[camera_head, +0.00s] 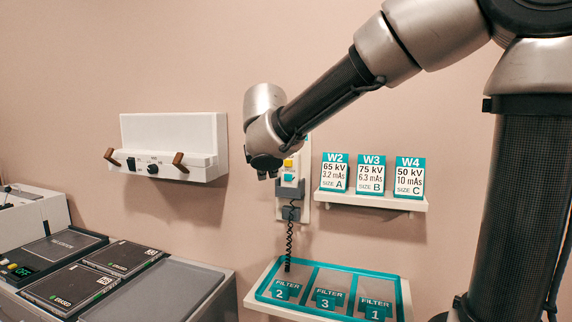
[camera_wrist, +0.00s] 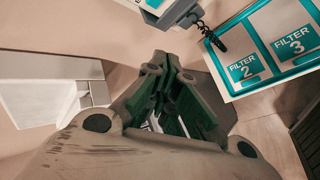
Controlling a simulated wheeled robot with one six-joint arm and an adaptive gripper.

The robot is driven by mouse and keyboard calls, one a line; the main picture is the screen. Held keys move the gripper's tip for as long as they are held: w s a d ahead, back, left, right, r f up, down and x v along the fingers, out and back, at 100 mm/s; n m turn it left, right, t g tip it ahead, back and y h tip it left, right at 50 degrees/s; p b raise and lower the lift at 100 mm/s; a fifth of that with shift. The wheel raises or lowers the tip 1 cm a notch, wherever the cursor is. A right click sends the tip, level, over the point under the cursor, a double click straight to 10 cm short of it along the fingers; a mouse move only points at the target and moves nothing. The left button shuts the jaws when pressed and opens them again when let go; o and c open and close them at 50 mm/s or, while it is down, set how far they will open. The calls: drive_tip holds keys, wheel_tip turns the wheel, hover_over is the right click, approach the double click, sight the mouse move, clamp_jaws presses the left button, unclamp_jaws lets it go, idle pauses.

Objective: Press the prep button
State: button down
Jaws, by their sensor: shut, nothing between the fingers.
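A white control handset (camera_head: 290,165) hangs on the wall in a grey holder (camera_head: 290,196), with a coiled black cord below. It carries a yellow button (camera_head: 288,163) and a teal button (camera_head: 288,177); I cannot read a label that tells which is prep. My gripper (camera_head: 266,173) is just left of the handset in the head view and partly overlaps its panel. In the wrist view my gripper (camera_wrist: 168,75) is shut and empty. Part of the grey holder (camera_wrist: 180,12) shows at the top edge there, and the buttons are out of view.
A shelf (camera_head: 372,199) with W2, W3 and W4 cards is right of the handset. A teal-edged filter tray (camera_head: 262,290) lies below. A white wall unit (camera_head: 175,140) with brown handles is left. A console (camera_head: 215,290) with dark plates stands lower left.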

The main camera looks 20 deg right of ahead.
sight(288, 163)
drive_tip(key=shift+d, duration=0.1)
drive_tip(key=w+d, duration=0.5)
drive_tip(key=w, duration=0.2)
idle(0.5)
drive_tip(key=shift+w+d, duration=0.1)
idle(1.3)
drive_tip(key=shift+w+d, duration=0.2)
drive_tip(key=shift+w, duration=0.1)
drive_tip(key=shift+w+d, duration=0.3)
drive_tip(key=shift+w, duration=0.1)
idle(0.8)
drive_tip(key=shift+s, duration=0.1)
drive_tip(key=shift+s+a, duration=0.55)
drive_tip(key=shift+s, duration=0.1)
